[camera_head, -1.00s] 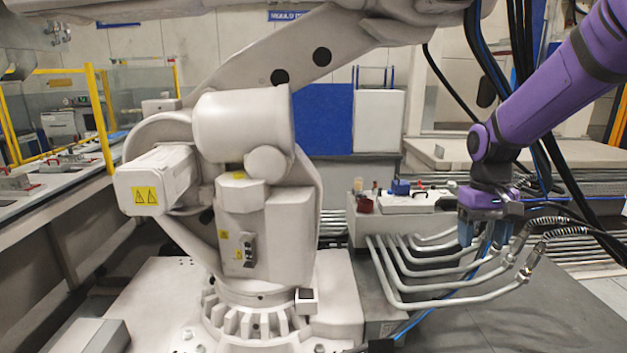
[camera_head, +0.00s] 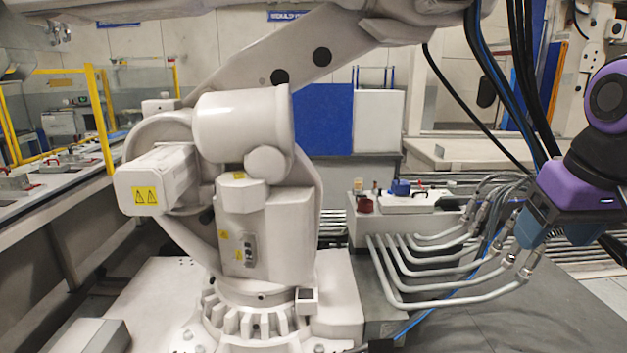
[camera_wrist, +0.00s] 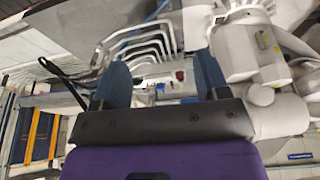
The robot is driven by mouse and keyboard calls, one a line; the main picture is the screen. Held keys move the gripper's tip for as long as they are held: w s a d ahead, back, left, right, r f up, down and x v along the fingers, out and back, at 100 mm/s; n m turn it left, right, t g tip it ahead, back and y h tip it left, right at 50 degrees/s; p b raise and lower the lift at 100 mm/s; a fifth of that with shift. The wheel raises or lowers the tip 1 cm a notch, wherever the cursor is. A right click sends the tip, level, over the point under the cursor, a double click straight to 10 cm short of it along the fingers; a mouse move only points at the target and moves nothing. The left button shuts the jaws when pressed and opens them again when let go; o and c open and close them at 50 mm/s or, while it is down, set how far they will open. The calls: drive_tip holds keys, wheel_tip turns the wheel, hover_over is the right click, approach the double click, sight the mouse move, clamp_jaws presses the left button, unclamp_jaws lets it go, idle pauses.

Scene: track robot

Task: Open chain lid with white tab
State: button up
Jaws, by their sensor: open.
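My gripper (camera_head: 556,236) is at the right of the head view, above the grey pipes and hoses, with blue-grey fingers pointing down. In the wrist view my gripper (camera_wrist: 161,72) has its two fingers wide apart with nothing held between them. I cannot pick out a chain lid with a white tab for certain. A white lid-like plate (camera_head: 405,204) with a small dark handle lies on a grey box left of my gripper, apart from it. No chain is visible on it.
A large white industrial robot (camera_head: 245,190) fills the middle. Bent grey pipes (camera_head: 430,258) leave the grey box (camera_head: 358,232). A red cup (camera_head: 365,205) and a blue part (camera_head: 400,187) sit on the box. Black cables hang near my arm. Yellow rails (camera_head: 100,120) stand left.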

drive_tip(key=shift+t, duration=0.9)
drive_tip(key=s, duration=0.5)
drive_tip(key=shift+s+a+r, duration=0.15)
drive_tip(key=shift+s+a, duration=0.05)
drive_tip(key=shift+s, duration=0.1)
